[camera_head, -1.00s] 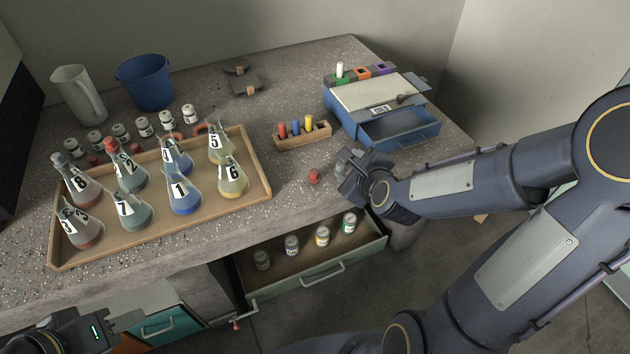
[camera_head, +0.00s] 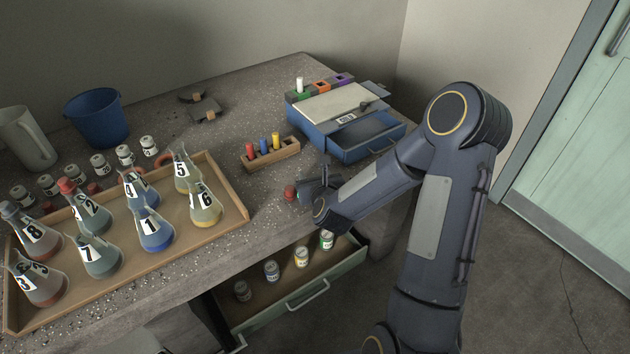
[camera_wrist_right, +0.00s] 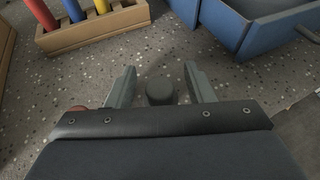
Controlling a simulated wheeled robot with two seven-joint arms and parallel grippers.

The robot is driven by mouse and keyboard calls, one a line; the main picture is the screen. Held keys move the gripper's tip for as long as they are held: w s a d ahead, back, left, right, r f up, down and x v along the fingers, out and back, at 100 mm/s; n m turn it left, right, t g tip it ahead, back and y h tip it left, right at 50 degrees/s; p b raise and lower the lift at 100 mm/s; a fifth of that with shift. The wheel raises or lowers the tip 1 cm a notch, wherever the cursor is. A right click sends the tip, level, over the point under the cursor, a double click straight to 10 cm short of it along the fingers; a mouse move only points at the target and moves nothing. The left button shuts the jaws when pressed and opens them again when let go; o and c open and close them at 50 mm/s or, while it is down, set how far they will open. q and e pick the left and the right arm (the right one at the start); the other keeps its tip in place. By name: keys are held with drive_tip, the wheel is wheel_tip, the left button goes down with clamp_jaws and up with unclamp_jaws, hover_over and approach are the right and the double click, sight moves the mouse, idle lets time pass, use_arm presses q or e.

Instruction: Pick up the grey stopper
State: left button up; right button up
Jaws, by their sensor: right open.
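The grey stopper (camera_wrist_right: 160,92) stands on the speckled bench in the right wrist view, a short dark cylinder. My right gripper (camera_wrist_right: 160,70) is open, with one finger on each side of the stopper and visible gaps between. The stopper's base is partly hidden by the gripper body. In the head view my right gripper (camera_head: 316,184) is low over the bench near its front edge, and I cannot make out the stopper there. My left gripper is not in view.
A red stopper (camera_head: 290,193) lies just left of the right gripper. A wooden rack (camera_head: 270,157) with coloured tubes and a blue box with an open drawer (camera_head: 368,150) stand behind. A tray (camera_head: 236,211) of numbered flasks is left. An open bench drawer (camera_head: 320,297) holds several jars below.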

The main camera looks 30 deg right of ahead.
drive_tip(key=shift+w, duration=0.2)
drive_tip(key=shift+f, duration=0.1)
drive_tip(key=c, duration=1)
drive_tip(key=shift+c, duration=0.2)
